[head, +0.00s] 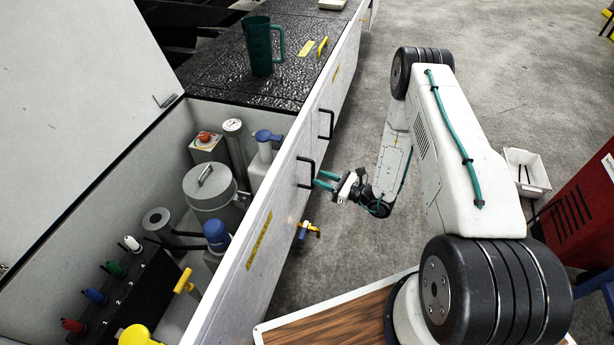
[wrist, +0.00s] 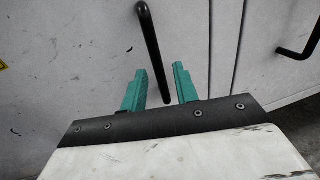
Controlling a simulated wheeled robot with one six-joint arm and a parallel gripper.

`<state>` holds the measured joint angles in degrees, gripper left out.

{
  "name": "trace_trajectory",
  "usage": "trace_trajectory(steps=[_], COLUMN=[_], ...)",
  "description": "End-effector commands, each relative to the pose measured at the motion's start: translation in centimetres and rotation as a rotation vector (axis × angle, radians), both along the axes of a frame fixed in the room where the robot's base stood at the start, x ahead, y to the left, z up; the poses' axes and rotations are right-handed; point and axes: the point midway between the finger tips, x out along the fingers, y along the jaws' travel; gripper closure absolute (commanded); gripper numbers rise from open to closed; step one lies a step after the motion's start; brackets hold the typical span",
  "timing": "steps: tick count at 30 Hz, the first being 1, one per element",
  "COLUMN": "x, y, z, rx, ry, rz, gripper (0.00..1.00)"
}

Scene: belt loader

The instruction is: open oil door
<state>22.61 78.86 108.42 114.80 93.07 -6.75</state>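The white side panel of the loader has two black bar handles. The nearer handle (head: 305,172) is in front of my gripper (head: 318,180); the farther handle (head: 326,124) is further back along the side. No label I can read tells which door is the oil door. In the wrist view, my gripper (wrist: 160,82) has its two teal fingers apart, and the nearer handle (wrist: 151,45) runs down into the gap between them. I see no finger closed on it, and cannot tell whether they touch it. The door panel (wrist: 185,40) looks closed, with a narrow seam beside it.
An open compartment (head: 160,135) holds a canister (head: 210,190), bottles and coloured levers. A green mug (head: 260,45) stands on the black top. A yellow-and-blue tap (head: 309,229) sticks out of the side below the handle. The floor (head: 480,70) beyond my arm is clear.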

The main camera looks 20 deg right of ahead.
Motion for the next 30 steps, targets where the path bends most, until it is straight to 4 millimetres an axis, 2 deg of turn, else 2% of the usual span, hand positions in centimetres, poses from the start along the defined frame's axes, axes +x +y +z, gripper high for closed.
trace_trajectory(steps=[3,7,18,21,24,25,26,27,30], x=[1.4,2.4,2.9,2.9,2.9,2.7,2.8,2.8,2.4], y=[1.4,2.4,3.0,3.0,3.0,6.9,5.3,4.5,3.5], z=[0.0,0.0,0.0,0.0,0.0,0.0,0.0,0.0,0.0], rx=[-0.001,0.000,0.001,0.001,0.000,0.001,0.001,0.001,0.002], ry=[-0.002,-0.001,0.001,0.001,0.000,0.004,0.002,0.001,0.003], rz=[0.004,0.004,0.005,0.005,0.005,0.024,0.012,0.012,0.014], gripper=[0.70,0.70,0.70,0.98,1.00,1.00,1.00,1.00,1.00])
